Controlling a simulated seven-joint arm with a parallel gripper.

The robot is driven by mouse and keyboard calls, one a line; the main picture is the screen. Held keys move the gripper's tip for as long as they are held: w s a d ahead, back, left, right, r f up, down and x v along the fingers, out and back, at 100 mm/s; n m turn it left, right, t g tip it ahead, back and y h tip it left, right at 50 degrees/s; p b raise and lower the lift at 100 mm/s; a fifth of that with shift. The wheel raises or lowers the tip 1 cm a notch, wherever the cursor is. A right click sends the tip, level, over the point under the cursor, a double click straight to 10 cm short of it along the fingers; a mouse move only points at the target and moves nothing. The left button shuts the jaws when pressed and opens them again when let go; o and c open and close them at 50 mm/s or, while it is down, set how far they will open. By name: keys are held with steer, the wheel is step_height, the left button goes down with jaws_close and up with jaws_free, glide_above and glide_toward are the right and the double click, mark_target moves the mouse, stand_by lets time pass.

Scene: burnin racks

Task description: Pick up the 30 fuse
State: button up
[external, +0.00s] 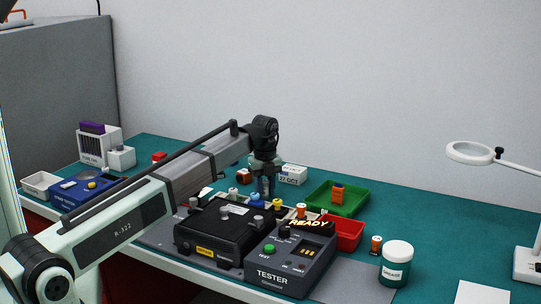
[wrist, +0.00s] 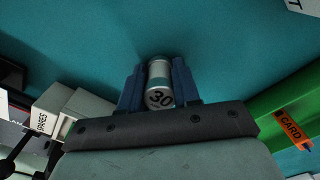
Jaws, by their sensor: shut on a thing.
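The 30 fuse (wrist: 158,84) is a small silver cylinder with a black "30" on its end, in the wrist view. My gripper (wrist: 159,80) is shut on it, with a dark blue finger on each side. In the external view my gripper (external: 265,192) points down behind the black box on the bench. I cannot make out the fuse there. I cannot tell whether the fuse touches the teal bench top.
A green tray (external: 318,207) with an orange card (wrist: 291,129) lies to the right of my gripper. A red bin (external: 348,236), the tester (external: 290,262) and the black box (external: 215,239) stand nearer the front. A white box (external: 292,174) stands behind. Open mat shows beyond the fuse.

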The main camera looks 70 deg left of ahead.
jaws_close()
